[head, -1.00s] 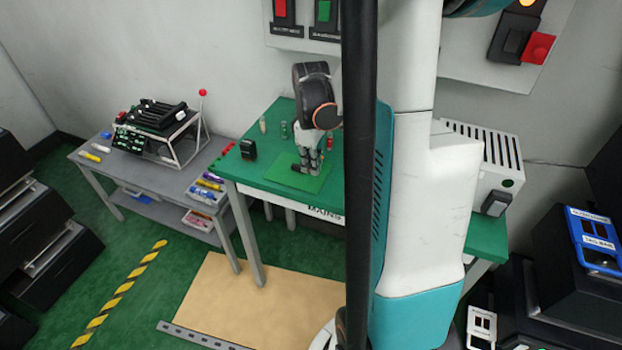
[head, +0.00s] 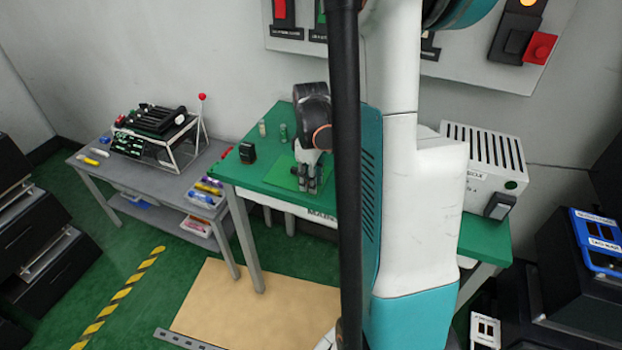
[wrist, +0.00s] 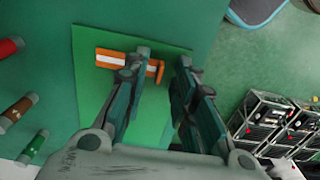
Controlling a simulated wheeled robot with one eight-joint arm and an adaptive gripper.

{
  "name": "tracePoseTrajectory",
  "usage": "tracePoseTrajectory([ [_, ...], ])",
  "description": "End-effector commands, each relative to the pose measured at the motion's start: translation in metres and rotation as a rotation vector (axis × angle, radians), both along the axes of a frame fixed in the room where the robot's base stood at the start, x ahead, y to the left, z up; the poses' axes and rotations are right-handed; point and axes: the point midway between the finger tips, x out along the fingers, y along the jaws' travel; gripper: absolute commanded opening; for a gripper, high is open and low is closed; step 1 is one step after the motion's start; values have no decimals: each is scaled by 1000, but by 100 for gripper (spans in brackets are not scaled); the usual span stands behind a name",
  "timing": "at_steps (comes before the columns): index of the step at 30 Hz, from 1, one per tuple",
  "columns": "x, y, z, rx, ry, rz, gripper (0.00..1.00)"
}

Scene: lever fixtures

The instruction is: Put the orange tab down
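The orange tab (wrist: 120,61) shows in the wrist view as an orange and white striped strip lying on a light green mat (wrist: 92,85). An orange hooked end (wrist: 160,72) shows to its right, in the gap between my fingers. The left finger covers part of the strip. My gripper (wrist: 163,62) is open, with a clear gap between the fingertips and nothing visibly clamped. Whether either finger touches the tab cannot be told. In the head view my gripper (head: 309,184) is over the mat (head: 285,174), and the tab cannot be made out there.
In the head view a black block (head: 247,152) is left of the mat. A slotted white box (head: 482,160) is at the right.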

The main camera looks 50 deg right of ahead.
Motion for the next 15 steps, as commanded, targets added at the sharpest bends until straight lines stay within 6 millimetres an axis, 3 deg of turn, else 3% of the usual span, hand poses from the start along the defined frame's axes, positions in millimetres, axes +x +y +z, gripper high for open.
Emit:
tracePoseTrajectory([
  [8, 0, 0, 3, 0, 0, 0, 25],
  [15, 0, 0, 42, 0, 0, 0, 25],
])
